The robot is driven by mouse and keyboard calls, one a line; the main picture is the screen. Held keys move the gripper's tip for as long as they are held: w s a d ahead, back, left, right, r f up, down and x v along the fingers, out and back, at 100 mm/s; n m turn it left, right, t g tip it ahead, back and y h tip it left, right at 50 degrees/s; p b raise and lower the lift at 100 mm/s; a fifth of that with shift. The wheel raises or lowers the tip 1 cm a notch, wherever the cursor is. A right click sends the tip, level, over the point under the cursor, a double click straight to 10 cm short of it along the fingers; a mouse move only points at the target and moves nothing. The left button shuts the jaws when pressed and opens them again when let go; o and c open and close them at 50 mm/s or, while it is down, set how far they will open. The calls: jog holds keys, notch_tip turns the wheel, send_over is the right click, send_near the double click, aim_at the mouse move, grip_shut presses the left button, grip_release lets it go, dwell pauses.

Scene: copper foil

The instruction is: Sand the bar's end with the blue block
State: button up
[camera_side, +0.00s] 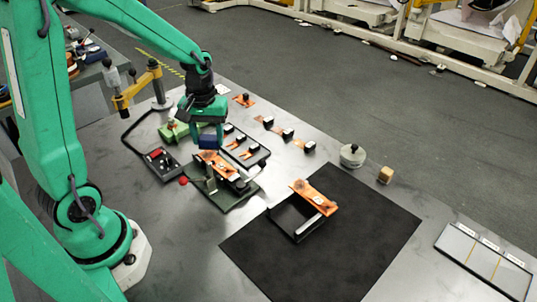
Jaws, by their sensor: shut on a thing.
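My gripper (208,130) is shut on the blue block (208,142), which hangs below its jaws. That bar lies on a dark green fixture (240,198) with a red knob (184,180). A second copper bar (312,196) with a darkened end rests on a black open frame (290,218) on the black mat. The fingertips are small and partly hidden by the gripper's body.
The black mat (330,265) has free room around the frame. A black tray (160,168), several copper pieces with black blocks (288,133), a round grey weight (352,156), a wooden cube (385,174) and a divided panel (485,258) stand on the grey table. A yellow-armed stand (140,88) rises behind.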

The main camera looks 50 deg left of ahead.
aim_at(210, 146)
notch_tip(210, 146, down, 3)
jog(key=shift+f, duration=0.15)
jog(key=shift+a+f, duration=0.3)
jog(key=shift+f, duration=0.45)
jog(key=shift+c, duration=0.3)
jog(key=shift+a, duration=2.7)
jog(key=shift+d, duration=3.05)
jog(key=shift+r, duration=4.05)
